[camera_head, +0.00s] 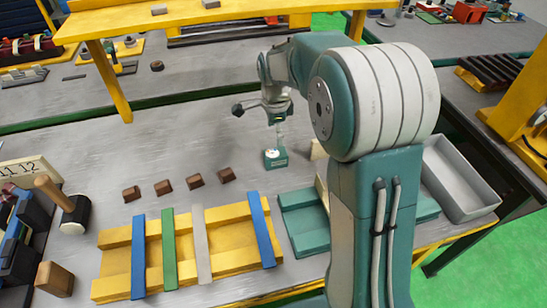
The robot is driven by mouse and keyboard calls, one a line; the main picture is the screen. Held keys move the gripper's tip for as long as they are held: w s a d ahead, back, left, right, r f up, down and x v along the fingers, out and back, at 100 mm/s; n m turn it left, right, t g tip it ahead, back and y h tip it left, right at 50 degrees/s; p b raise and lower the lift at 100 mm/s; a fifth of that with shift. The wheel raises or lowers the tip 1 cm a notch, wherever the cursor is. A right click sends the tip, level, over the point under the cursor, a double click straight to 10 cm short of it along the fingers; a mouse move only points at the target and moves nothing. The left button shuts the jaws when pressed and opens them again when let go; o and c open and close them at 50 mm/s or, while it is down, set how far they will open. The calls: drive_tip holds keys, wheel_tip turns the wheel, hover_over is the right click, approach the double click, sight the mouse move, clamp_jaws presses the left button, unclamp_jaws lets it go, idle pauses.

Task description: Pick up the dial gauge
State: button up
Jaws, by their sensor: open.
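The dial gauge (273,153) has a small white round face and sits on a small green block (277,161) on the grey workbench, near the picture's middle. A thin pale stem rises above it. My gripper (261,108) is open over the gauge, at the end of my green and white arm. One dark finger sticks out to the left. The other finger is hard to make out against the wrist. I cannot tell whether any part of the gripper touches the stem.
Several brown blocks (164,187) stand in a row left of the gauge. A yellow rack (115,260) with coloured bars lies in front. A yellow shelf (150,20) crosses the back. Bench left of the gripper is clear.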

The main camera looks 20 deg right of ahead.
sight(275, 153)
drive_tip(key=f, duration=0.5)
drive_tip(key=shift+d, duration=0.4)
drive_tip(key=shift+w+a+f, duration=0.1)
drive_tip(key=shift+a+f, duration=0.3)
drive_tip(key=shift+f, duration=0.2)
drive_tip(key=f, duration=0.4)
drive_tip(key=shift+w+d+f, duration=0.15)
drive_tip(key=shift+d+f, duration=0.2)
drive_tip(key=shift+f, duration=0.05)
drive_tip(key=shift+a, duration=0.25)
drive_tip(key=c, duration=1.2)
